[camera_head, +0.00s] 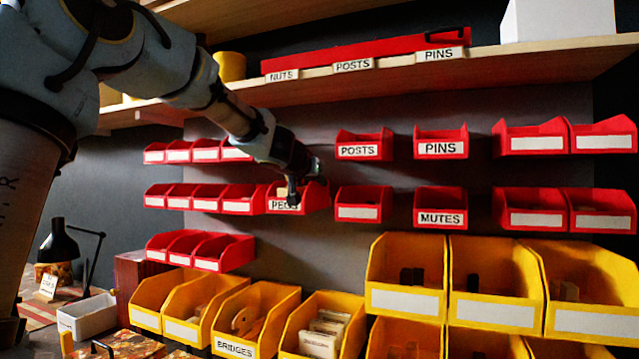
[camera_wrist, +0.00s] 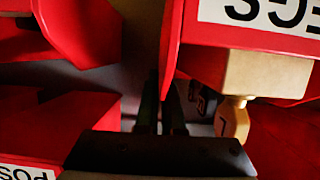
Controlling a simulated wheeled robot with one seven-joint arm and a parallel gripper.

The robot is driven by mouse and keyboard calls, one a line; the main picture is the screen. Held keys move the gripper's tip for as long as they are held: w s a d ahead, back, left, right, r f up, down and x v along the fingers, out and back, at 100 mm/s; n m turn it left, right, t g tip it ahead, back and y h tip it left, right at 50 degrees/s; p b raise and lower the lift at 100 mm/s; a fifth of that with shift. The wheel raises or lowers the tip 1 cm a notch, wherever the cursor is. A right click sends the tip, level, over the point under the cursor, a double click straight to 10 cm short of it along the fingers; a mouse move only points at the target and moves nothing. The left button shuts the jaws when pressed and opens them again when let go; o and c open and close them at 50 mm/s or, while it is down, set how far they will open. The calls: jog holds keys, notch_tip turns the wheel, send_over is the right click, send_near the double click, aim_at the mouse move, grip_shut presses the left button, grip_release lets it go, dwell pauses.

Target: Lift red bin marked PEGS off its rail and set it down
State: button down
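The red bin marked PEGS (camera_head: 317,200) hangs at the right end of a group of red bins in the middle row, with its front label partly hidden by my gripper. In the wrist view its label is upside down at the top right, and its red side wall (camera_wrist: 171,45) runs down to my fingers. A pale wooden piece (camera_wrist: 235,80) shows by the bin. My gripper (camera_head: 292,197) is at the bin's front. In the wrist view its dark fingers (camera_wrist: 162,105) are close together, with the wall's edge between their tips; the contact itself is dark.
Red bins sit close on the left (camera_head: 242,198), above (camera_head: 237,152), and to the right (camera_head: 358,206). Large yellow bins (camera_head: 325,325) stand below. A wooden shelf (camera_head: 480,62) runs overhead. At the lower left are a black lamp (camera_head: 60,243) and a white tray (camera_head: 88,315).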

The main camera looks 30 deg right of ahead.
jog(key=shift+s+a+b, duration=0.3)
jog(key=shift+s+a, duration=0.05)
jog(key=shift+a, duration=0.1)
dwell(0.6)
jog(key=s+a+b, duration=0.8)
jog(key=s+a, duration=0.2)
jog(key=a, duration=0.3)
jog(key=shift+s, duration=0.3)
dwell(1.5)
jog(key=shift+r, duration=0.1)
dwell(0.5)
